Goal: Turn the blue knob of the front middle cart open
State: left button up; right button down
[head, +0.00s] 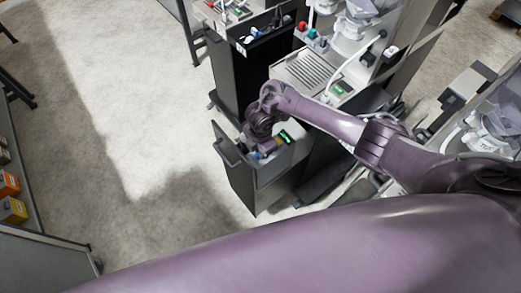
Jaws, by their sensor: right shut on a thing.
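My right arm reaches in from the right, and its gripper (266,147) points down at the top of the dark front cart (241,174). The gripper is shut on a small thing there. A small patch of blue (258,155) shows right at the fingertips and looks like the blue knob. My wrist hides most of it, so I cannot tell how far it is turned. An orange-yellow patch and a green lit display (285,137) show beside the gripper. My left gripper is not in view.
A taller black cart (235,75) stands behind, with small items on top. Beside it are red, green and blue knobs (311,34) and a slatted tray (306,69). A shelf with orange boxes (9,184) is at the far left. The floor (125,110) left of the carts is clear.

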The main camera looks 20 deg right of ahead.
dwell(0.4)
jog(key=c, duration=1.4)
grip_release()
jog(key=shift+c, duration=0.2)
jog(key=shift+r, duration=0.1)
notch_tip(320, 180, up, 8)
jog(key=shift+f+p, duration=0.2)
jog(key=shift+p, duration=0.25)
jog(key=shift+a, duration=0.1)
